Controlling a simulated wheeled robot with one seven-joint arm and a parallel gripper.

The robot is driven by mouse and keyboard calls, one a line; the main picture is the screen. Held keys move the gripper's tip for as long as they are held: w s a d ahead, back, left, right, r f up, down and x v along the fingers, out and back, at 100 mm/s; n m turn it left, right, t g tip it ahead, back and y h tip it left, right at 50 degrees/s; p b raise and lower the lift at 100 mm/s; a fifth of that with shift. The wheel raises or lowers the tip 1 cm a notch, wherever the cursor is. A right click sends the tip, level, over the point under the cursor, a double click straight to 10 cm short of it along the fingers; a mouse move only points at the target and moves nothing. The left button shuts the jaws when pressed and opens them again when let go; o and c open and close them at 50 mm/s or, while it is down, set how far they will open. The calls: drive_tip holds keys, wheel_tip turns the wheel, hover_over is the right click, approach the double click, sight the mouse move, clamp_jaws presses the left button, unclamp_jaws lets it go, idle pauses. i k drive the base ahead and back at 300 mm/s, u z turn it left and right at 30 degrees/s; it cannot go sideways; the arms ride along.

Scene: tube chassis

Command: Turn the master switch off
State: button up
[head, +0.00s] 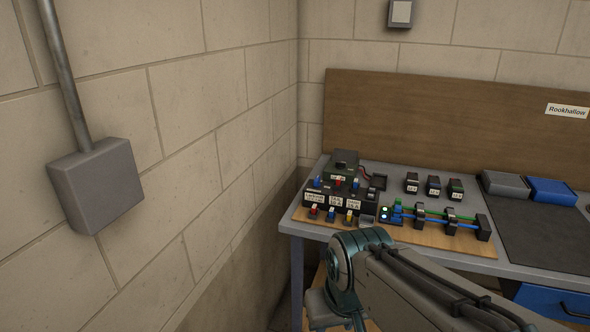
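A black panel (341,204) with white labels and small coloured switches stands at the left end of the grey workbench (400,174). Blue and red levers (338,183) show along its top edge. Red, blue and yellow knobs (331,215) sit along its front. The labels are too small to read, so I cannot tell which one is the master switch or how it is set. My arm crosses the lower right of the head view in front of the bench. My gripper is not visible.
Blue and green tubes (434,219) run through black holders on a wooden board, with lit lamps (385,213) at their left end. Several black boxes (433,186) stand behind.

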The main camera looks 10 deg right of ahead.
sight(316, 183)
drive_tip(key=i, duration=1)
drive_tip(key=z, duration=1)
